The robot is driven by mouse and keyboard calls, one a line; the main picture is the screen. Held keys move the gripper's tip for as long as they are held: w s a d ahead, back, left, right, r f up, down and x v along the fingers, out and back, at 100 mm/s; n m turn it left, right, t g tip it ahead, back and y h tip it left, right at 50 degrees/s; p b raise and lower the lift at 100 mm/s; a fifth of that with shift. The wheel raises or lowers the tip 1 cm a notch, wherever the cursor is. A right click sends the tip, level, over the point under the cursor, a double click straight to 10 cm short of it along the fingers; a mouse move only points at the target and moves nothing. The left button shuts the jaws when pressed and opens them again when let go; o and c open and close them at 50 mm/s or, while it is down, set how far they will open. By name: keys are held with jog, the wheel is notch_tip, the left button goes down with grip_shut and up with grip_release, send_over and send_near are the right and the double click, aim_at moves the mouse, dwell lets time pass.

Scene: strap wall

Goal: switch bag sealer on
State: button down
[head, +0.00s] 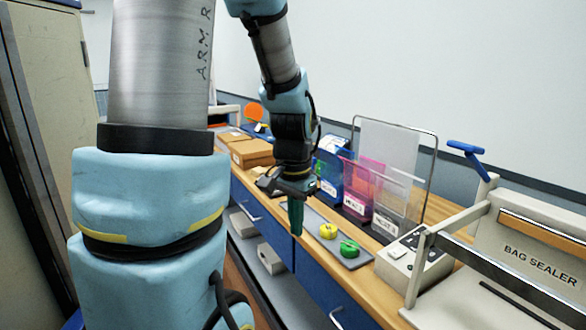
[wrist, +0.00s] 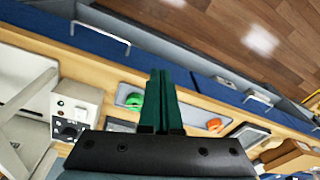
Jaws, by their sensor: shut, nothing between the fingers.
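The bag sealer (head: 540,253) stands on the wooden bench at the right of the head view, with its name on a cream panel. Its cream control box (head: 396,266) is at its left end and carries small controls. The switch's state is too small to tell. My gripper (head: 296,228) has green fingers, shut and empty, pointing down near the bench's front edge, left of and apart from the box. It also shows in the wrist view (wrist: 160,75).
A grey tray (head: 322,217) with a yellow roll (head: 328,231) and a green roll (head: 349,248) lies between my gripper and the control box. Coloured holders (head: 358,188) and a wire frame stand behind. Cardboard boxes (head: 251,153) are farther left. Blue drawers with handles front the bench.

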jog(key=s+a+f+n, duration=0.1)
jog(key=s+a+n, duration=0.3)
jog(key=a+n, duration=0.3)
jog(key=shift+a, duration=0.4)
jog(key=shift+f, duration=0.1)
